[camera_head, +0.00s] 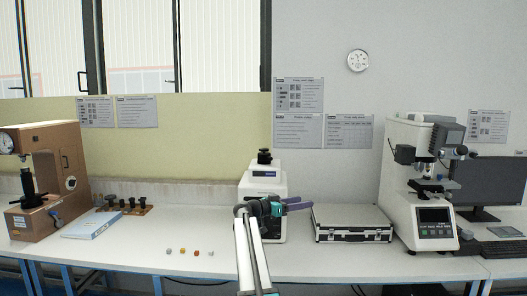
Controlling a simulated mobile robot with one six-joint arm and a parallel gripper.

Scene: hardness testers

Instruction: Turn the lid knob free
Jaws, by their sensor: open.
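A white upright machine (258,180) stands on the bench in the middle of the view. A black knob (264,156) sits on its top and looks to be the lid knob. My gripper (305,205) is in front of the machine's right side, lower than the knob and apart from it. Its fingers point right, and it is open with nothing seen between them. My arm hides part of the machine's lower front.
A silver case (352,224) lies right of the machine. A white tester (425,190) and a monitor (489,184) stand further right. A brown tester (52,170), a blue-white booklet (92,225) and several small blocks (183,251) are on the left. Bare bench (145,255) shows at front left.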

